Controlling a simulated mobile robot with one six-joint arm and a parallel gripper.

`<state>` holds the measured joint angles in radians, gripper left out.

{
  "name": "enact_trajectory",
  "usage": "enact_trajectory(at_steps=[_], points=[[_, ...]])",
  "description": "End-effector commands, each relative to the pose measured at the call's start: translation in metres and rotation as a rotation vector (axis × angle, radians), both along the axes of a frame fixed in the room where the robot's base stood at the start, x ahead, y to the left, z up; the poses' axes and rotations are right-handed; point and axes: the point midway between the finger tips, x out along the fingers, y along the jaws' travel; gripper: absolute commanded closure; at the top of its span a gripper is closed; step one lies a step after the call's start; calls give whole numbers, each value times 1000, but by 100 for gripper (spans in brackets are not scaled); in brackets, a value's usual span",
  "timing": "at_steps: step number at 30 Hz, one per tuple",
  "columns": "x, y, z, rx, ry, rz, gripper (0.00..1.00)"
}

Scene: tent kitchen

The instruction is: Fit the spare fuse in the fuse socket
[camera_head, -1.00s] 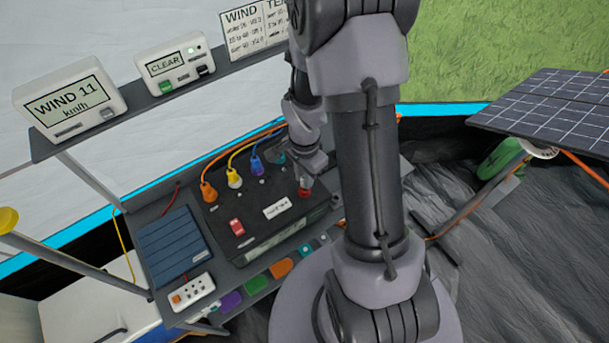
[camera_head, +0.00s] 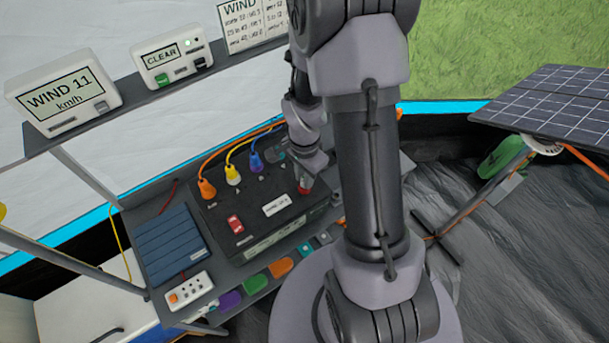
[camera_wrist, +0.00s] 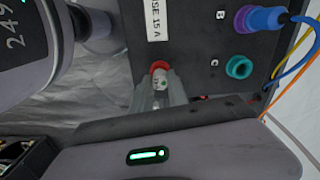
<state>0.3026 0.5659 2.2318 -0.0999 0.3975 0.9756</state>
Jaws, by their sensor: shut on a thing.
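My gripper (camera_wrist: 163,92) is shut on the spare fuse (camera_wrist: 162,82), a small pale cylinder. The fuse's far end meets a red ring (camera_wrist: 160,67) under the "FUSE 15 A" label (camera_wrist: 153,18) on the dark panel, which looks like the fuse socket. I cannot tell how deep the fuse sits in it. In the head view my gripper (camera_head: 307,178) points down at the right part of the black power box (camera_head: 245,205), with the red part (camera_head: 304,187) just below it. The fuse is mostly hidden there.
Orange (camera_head: 207,188), yellow (camera_head: 233,174) and blue (camera_head: 257,161) plugs with cables stand on the box, left of my gripper. A teal socket C (camera_wrist: 239,67) lies to the right in the wrist view. A red switch (camera_head: 235,224) is nearer the front.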

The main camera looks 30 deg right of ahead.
Motion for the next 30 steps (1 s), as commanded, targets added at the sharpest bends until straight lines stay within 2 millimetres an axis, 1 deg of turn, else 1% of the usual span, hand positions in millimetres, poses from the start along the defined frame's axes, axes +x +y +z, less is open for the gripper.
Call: enact_trajectory(at_steps=[10,11,12,14,15,22,25,26,28,29,30], points=[[0,0,-8,0,0,0,100],[0,0,-7,0,0,0,76],[0,0,-7,0,0,0,68],[0,0,-6,0,0,0,57],[0,0,-6,0,0,0,55],[0,0,-6,0,0,0,55],[0,0,0,-1,-1,0,55],[1,0,5,-1,-2,0,55],[1,0,21,-1,-4,0,55],[1,0,30,-1,-4,0,55],[1,0,43,-2,-5,0,55]])
